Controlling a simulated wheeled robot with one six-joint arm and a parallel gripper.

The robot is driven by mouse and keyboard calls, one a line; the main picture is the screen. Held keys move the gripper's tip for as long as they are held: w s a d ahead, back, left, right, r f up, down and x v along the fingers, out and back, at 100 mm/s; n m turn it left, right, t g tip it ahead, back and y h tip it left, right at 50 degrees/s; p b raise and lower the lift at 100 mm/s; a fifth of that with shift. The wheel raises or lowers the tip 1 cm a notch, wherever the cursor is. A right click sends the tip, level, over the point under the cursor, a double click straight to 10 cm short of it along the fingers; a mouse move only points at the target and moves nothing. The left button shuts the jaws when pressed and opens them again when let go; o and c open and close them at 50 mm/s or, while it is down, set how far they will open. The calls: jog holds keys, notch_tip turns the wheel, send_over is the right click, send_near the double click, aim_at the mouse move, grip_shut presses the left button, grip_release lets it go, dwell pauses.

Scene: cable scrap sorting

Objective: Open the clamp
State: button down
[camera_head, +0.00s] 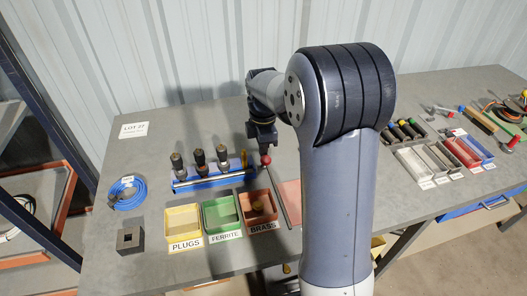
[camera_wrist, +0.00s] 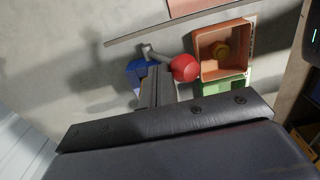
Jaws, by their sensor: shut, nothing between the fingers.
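The clamp's red ball knob (camera_head: 265,159) shows just below my gripper (camera_head: 265,148) in the head view. In the wrist view, the red knob (camera_wrist: 185,68) sits on a short grey lever (camera_wrist: 156,54), with a blue part (camera_wrist: 138,72) to its left. My gripper (camera_wrist: 157,86) is shut and empty. Its fingers appear right beside the knob; I cannot tell whether they touch it. Most of the clamp's body is hidden behind the fingers, so its jaw state is unclear.
An orange BRASS bin (camera_head: 246,212) holds a brass piece. A green FERRITE bin (camera_head: 208,222) and a yellow PLUGS bin (camera_head: 168,227) stand left of it. A blue rack (camera_head: 183,187) with several tools lies behind. A thin rod (camera_head: 283,205) lies right of the BRASS bin.

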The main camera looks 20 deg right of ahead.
jog(key=shift+s+f, duration=0.15)
dwell(0.4)
jog(key=shift+w+p, duration=0.4)
jog(key=shift+w, duration=0.2)
notch_tip(320, 180, up, 6)
jog(key=p, duration=0.4)
jog(key=shift+p, duration=0.4)
